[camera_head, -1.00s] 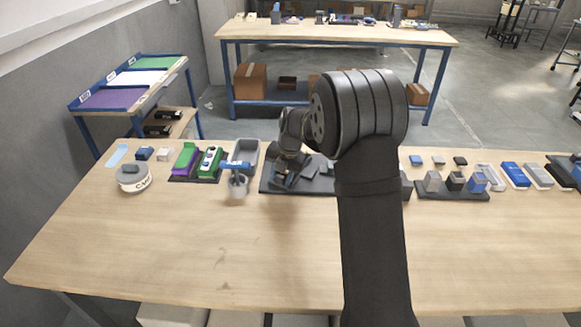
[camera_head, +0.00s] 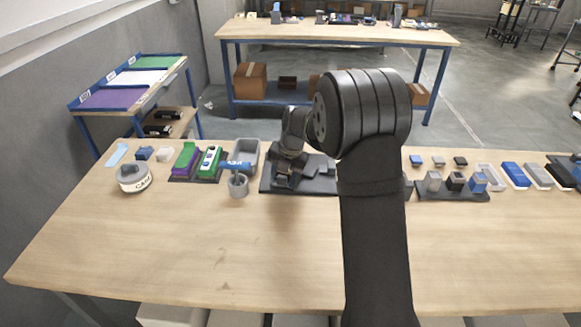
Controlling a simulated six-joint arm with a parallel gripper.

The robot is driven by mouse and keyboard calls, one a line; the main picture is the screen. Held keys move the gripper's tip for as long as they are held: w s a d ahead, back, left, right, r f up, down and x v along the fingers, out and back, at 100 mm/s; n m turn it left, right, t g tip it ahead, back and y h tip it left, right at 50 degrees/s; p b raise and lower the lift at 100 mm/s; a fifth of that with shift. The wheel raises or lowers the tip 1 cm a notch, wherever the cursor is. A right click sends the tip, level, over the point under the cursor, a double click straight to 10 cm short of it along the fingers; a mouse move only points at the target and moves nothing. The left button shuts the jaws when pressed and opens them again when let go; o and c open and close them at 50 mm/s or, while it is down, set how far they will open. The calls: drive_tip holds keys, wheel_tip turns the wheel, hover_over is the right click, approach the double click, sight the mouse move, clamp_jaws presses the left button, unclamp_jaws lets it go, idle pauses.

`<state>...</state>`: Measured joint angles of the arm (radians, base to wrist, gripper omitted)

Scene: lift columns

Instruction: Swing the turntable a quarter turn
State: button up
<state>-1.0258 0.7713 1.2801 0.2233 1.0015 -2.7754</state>
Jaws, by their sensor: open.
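A round grey turntable-like disc (camera_head: 133,182) with dark lettering on its side sits at the left of the wooden table, with a dark piece on its top. I cannot tell for sure that it is the turntable. My gripper (camera_head: 284,182) is far to the right of it, pointing down over a dark plate (camera_head: 318,187) near the table's back edge. My gripper is open; its fingers are small and dark against the plate, so contact with anything there cannot be told. My upper arm hides part of the table right of the plate.
A grey cup (camera_head: 238,188) and a blue piece (camera_head: 236,165) stand by a grey bin (camera_head: 246,149). A green and white block (camera_head: 208,162) sits left of them. A dark rack (camera_head: 452,193) with several blocks is at right. The table's front is clear.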

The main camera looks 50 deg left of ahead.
drive_tip(key=shift+s+a+v, duration=0.1)
drive_tip(key=shift+a+v, duration=0.15)
drive_tip(key=shift+v, duration=0.85)
drive_tip(key=shift+s+a+v, duration=0.1)
drive_tip(key=shift+a+v, duration=0.15)
drive_tip(key=shift+v, duration=0.85)
drive_tip(key=shift+s+a+v, duration=0.1)
drive_tip(key=shift+a+v, duration=0.1)
drive_tip(key=shift+v, duration=0.9)
drive_tip(key=shift+r, duration=0.1)
